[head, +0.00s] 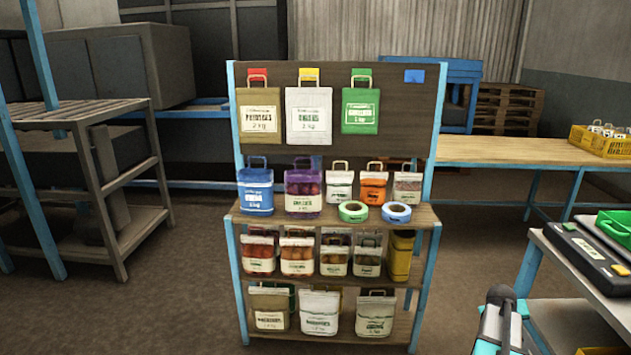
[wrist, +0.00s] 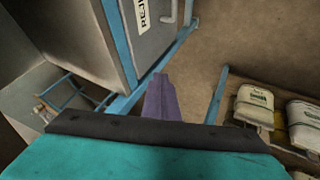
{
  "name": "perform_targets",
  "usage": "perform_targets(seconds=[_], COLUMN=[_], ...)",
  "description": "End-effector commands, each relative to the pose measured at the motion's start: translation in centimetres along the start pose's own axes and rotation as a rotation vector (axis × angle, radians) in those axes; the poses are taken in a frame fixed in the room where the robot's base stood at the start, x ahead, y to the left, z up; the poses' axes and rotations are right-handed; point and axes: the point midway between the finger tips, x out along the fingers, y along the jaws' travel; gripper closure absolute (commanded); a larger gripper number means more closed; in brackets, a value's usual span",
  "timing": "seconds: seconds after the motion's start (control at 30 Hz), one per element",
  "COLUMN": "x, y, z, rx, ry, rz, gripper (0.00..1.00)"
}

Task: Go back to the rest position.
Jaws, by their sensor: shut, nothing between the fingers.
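My gripper (wrist: 160,88) shows in the wrist view as a narrow purple-grey shape past a dark bar and a teal housing. Its fingers are together with nothing held. It points over the brown floor, between a grey cabinet with a white label (wrist: 142,14) and a shelf with sacks on the right. It touches nothing that I can see. In the head view part of my arm shows at the bottom right, and the fingertips cannot be made out there.
A shelf rack (head: 330,217) with hanging and standing sacks and two tape rolls stands in the middle. A side table (head: 575,262) with a dark device is at the right. A wooden bench (head: 520,150) stands behind. Brown floor (head: 180,300) lies open at the left.

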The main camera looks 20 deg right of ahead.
Motion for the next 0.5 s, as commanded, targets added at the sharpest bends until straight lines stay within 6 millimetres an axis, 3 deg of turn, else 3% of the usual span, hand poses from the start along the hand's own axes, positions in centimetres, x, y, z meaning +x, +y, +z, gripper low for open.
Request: perform_targets(seconds=[0.27, 0.5], x=[0.3, 0.2], y=[-10.8, -21.9], z=[-0.6, 2.1], rx=[-0.121, -0.244], ry=[-0.008, -0.036], rz=[-0.082, -0.169], gripper=[1.0, 1.0])
